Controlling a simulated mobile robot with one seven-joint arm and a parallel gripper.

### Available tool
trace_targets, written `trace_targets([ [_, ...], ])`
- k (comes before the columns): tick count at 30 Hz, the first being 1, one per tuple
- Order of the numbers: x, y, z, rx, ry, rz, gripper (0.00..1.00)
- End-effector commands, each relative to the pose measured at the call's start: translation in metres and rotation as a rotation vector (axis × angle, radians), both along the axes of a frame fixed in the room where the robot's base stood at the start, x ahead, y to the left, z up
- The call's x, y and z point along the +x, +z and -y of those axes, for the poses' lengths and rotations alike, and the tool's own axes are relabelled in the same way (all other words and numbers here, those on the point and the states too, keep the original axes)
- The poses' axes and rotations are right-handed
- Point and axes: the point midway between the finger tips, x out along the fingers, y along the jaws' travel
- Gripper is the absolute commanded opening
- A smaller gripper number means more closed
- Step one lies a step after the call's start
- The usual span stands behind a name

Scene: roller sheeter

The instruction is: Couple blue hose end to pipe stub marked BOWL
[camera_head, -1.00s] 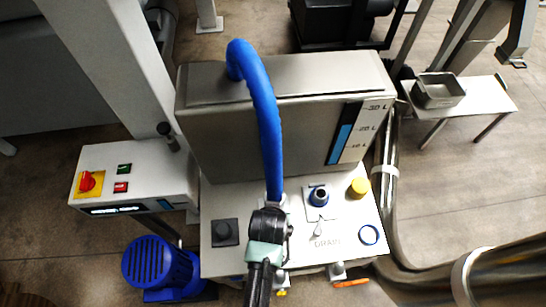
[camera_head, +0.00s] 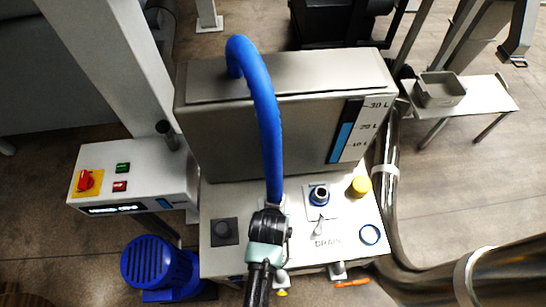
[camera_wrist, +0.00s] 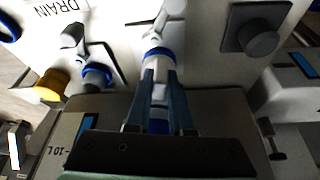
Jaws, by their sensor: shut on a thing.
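The blue hose (camera_head: 266,110) arches from the top of the grey tank (camera_head: 275,130) down to my gripper (camera_head: 270,215). My gripper is shut on its lower end, which points down at the white deck. In the wrist view my fingers (camera_wrist: 158,95) close around the hose end, with a blue ring (camera_wrist: 155,53) just past the tips. The ring is over a small plate with a white lever (camera_wrist: 172,18). My gripper hides any stub there, so I cannot tell whether they touch. No BOWL mark is readable. An uncovered stub with a blue collar (camera_head: 319,195) stands by the DRAIN label (camera_head: 327,242).
A yellow cap (camera_head: 359,187) and a loose blue ring (camera_head: 370,234) are on the deck's right side. A black knob (camera_head: 223,230) is at left. A control box with a red switch (camera_head: 86,181) and a blue motor (camera_head: 158,264) stand further left. Steel pipes (camera_head: 390,180) run at right.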

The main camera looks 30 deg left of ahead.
Motion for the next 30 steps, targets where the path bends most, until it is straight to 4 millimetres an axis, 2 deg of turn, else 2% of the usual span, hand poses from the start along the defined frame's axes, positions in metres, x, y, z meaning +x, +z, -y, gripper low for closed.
trace_targets([
  [17, 0.0017, -0.0017, -0.0006, 0.002, 0.000, 0.006, 0.00],
  [18, 0.0018, -0.0014, -0.0006, 0.002, 0.000, 0.006, 0.23],
  [23, 0.0012, -0.0017, -0.0004, 0.002, 0.000, 0.004, 0.52],
  [24, 0.0010, -0.0018, -0.0004, 0.001, 0.000, 0.003, 0.55],
  [30, -0.0010, -0.0040, 0.0003, -0.001, 0.000, -0.003, 0.55],
])
